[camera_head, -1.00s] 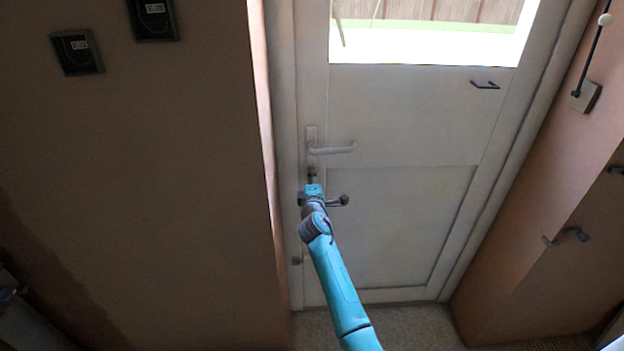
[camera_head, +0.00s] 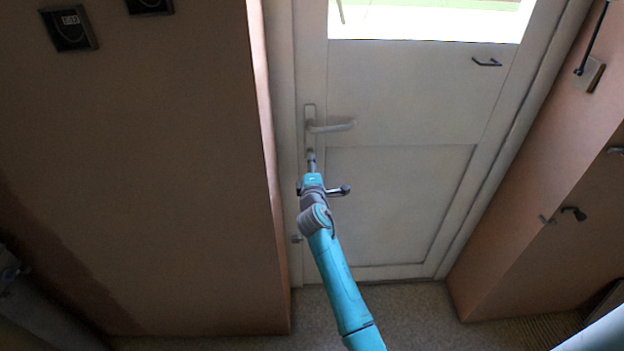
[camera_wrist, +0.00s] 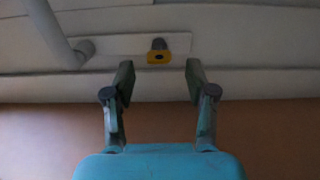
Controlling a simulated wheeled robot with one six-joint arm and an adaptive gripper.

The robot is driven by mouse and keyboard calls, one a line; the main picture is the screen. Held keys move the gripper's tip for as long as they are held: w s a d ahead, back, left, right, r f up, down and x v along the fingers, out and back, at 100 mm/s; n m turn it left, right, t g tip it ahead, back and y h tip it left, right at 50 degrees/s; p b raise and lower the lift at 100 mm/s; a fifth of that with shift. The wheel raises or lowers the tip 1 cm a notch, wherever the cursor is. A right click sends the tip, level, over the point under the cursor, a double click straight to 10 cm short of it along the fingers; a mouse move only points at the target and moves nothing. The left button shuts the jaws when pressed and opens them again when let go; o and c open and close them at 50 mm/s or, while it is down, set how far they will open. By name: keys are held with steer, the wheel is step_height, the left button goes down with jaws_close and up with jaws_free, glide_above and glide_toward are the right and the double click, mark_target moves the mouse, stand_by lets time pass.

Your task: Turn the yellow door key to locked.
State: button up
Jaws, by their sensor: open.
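The yellow door key (camera_wrist: 159,57) shows in the wrist view, sitting in the pale lock plate (camera_wrist: 120,44) on the door, with a grey round part behind its bow. My gripper (camera_wrist: 158,68) is open, with its two fingers apart, one to each side of the key and short of it; I see no contact. In the head view my gripper (camera_head: 311,158) reaches up to the door just below the white lever handle (camera_head: 332,127) and hides the key. The handle also shows at the left in the wrist view (camera_wrist: 55,35).
The white door (camera_head: 400,100) is closed, with a bright window at its top and a small dark pull (camera_head: 486,62) at upper right. A brown wall (camera_head: 160,170) stands close on the left, and another with hooks on the right. The floor in front is clear.

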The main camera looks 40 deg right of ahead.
steer(key=v, duration=0.7)
steer(key=shift+a, duration=0.1)
steer(key=s+a+f+m+y, duration=0.1)
steer(key=s+a+f+y, duration=0.1)
steer(key=s+a+f, duration=0.55)
steer(key=s+a+f+m+y, duration=0.15)
steer(key=s+a, duration=0.25)
steer(key=s, duration=0.6)
steer(key=s+a+f+m+y, duration=0.1)
steer(key=s+a+f+y, duration=0.2)
steer(key=s+a+f, duration=0.35)
steer(key=s+a+r+m+y, duration=0.1)
steer(key=s+r, duration=0.3)
steer(key=s, duration=0.5)
steer(key=s+a+r+m+y, duration=0.1)
steer(key=s+r+m, duration=0.3)
steer(key=s, duration=0.6)
steer(key=s+a+r+m+y, duration=0.1)
steer(key=s+a+r+m, duration=0.2)
steer(key=s, duration=0.7)
steer(key=shift+s+a+r, duration=0.2)
steer(key=shift+a+r, duration=0.15)
steer(key=shift+r, duration=0.45)
steer(key=shift+y, duration=0.25)
